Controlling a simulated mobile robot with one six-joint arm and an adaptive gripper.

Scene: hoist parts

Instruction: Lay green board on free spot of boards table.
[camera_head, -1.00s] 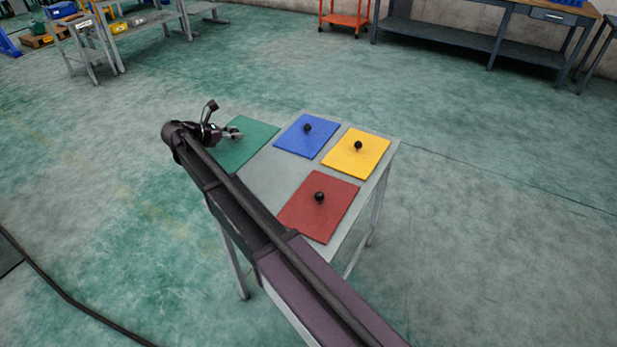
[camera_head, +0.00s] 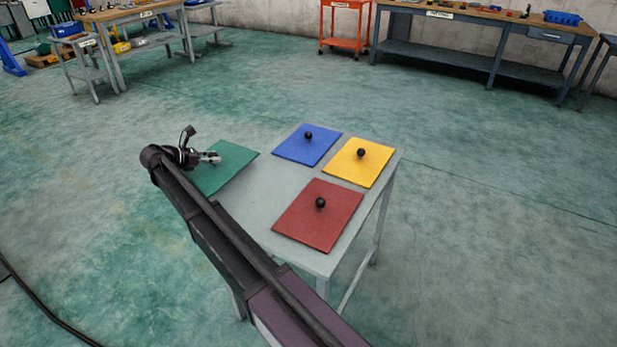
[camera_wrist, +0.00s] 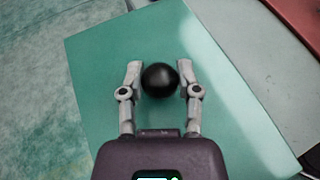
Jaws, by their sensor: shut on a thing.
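The green board (camera_head: 232,165) is a flat square with a black ball knob (camera_wrist: 160,80). My gripper (camera_head: 213,158) is shut on this knob, one finger on each side in the wrist view (camera_wrist: 160,72). The grey boards table (camera_head: 262,195) stands below. The board is at the table's left side and reaches past its edge over the floor. I cannot tell whether it touches the tabletop. A blue board (camera_head: 300,150), a yellow board (camera_head: 365,172) and a red board (camera_head: 325,225), each with a black knob, lie on the table.
Bare tabletop lies between the green board and the other boards, left of the red one. My arm crosses the table's near left side. Workbenches (camera_head: 460,15) and an orange cart (camera_head: 345,25) stand far back. The floor around the table is clear.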

